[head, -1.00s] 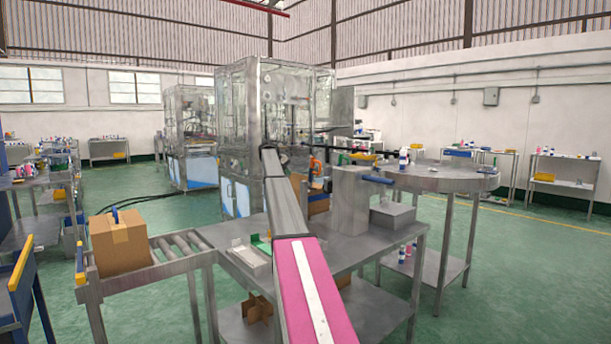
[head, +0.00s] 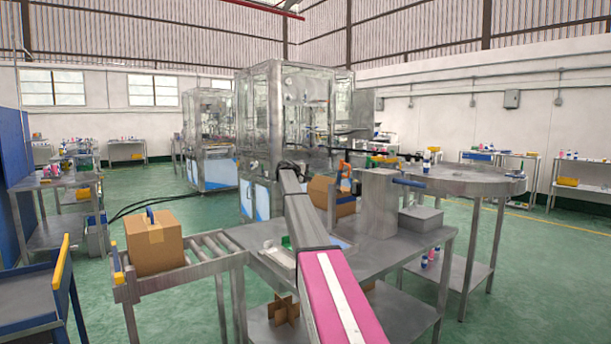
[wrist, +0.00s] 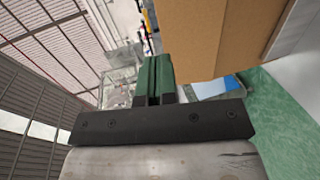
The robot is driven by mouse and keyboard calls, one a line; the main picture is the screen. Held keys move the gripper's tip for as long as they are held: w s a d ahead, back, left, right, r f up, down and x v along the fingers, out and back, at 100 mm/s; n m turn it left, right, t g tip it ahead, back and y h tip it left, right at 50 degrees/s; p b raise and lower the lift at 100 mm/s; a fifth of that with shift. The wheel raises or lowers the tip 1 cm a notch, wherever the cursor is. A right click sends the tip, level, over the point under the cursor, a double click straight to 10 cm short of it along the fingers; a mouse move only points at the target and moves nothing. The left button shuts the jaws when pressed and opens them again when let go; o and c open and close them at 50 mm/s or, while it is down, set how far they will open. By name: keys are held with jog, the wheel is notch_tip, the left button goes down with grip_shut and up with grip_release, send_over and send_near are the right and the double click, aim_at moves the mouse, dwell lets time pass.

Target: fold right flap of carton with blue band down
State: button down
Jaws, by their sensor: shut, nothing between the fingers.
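In the head view a brown carton (head: 318,191) stands on the far side of the steel table, partly hidden behind my arm and a grey metal box. A blue strip shows low on its right part, which looks like the blue band. In the wrist view a large brown cardboard face (wrist: 215,38) fills the upper right, close to my gripper. My gripper (wrist: 152,68) has its green fingers together and empty, just left of the cardboard. I cannot tell whether they touch it. The right flap cannot be made out clearly, and the fingertips are not distinct in the head view.
Another taped carton (head: 154,244) sits on the roller conveyor (head: 205,262) at left. A grey metal box (head: 378,205) stands on the table (head: 385,262) right of my arm. A round steel table (head: 465,180) is at right. A glass-walled machine (head: 262,140) stands behind.

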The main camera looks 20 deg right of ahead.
aim_at(321, 183)
jog(key=x, duration=0.7)
jog(key=shift+r, duration=0.1)
